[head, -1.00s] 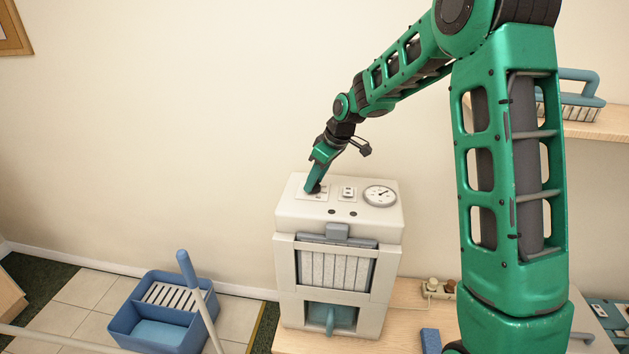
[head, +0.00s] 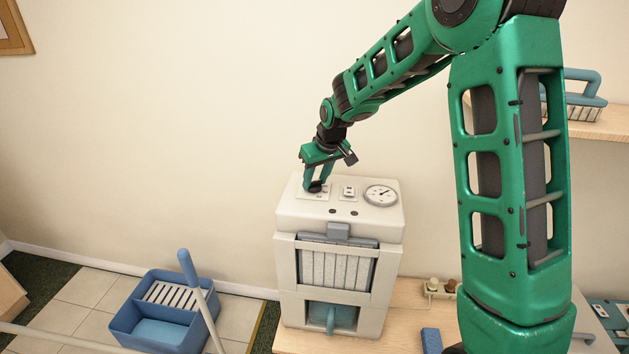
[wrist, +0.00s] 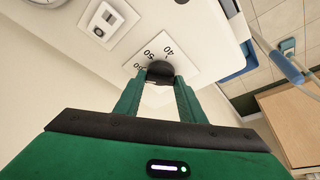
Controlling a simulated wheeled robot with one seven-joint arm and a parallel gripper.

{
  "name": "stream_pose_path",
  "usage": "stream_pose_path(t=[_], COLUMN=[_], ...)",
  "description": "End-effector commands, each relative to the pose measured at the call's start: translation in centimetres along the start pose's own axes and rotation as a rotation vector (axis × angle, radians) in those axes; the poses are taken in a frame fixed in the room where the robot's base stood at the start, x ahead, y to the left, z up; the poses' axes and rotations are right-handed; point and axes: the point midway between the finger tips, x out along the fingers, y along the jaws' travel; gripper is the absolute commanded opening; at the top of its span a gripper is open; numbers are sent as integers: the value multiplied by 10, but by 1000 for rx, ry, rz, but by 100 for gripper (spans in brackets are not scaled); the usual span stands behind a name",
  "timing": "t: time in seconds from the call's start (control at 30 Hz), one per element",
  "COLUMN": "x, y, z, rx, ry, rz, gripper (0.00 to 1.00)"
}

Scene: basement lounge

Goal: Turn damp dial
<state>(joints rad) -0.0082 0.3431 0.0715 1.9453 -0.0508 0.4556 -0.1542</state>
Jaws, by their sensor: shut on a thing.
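The damp dial (wrist: 160,70) is a dark round knob on a white plate marked with numbers such as 40 and 50, seen in the wrist view. The plate is on the top left of a white dehumidifier-like machine (head: 290,238) in the head view. My gripper (head: 316,187) points down at this plate, and in the wrist view its two green fingers (wrist: 160,82) close on either side of the knob. The fingers and the arm's tip hide much of the dial in the head view, so its pointer cannot be read.
A rocker switch (head: 349,193) and a round gauge (head: 381,195) sit right of the dial on the machine's top. The machine stands on a wooden surface (head: 405,318). A blue mop bucket (head: 160,335) with a leaning handle is on the floor left. The wall is close behind.

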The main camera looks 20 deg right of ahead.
Motion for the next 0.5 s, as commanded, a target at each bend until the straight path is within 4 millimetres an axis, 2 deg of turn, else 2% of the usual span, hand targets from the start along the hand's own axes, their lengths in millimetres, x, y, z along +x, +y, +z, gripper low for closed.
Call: stream_pose_path(t=[0.27,0.3,0.33,0.37,0.5], x=[-1,-1,-1,-1,-1], y=[2,2,2,2,1], z=[-3,-2,-2,-2,-1], rx=[2,2,1,1,0], ry=[7,7,6,6,4], rz=[4,4,4,3,2], gripper=[14,43,50,54,54])
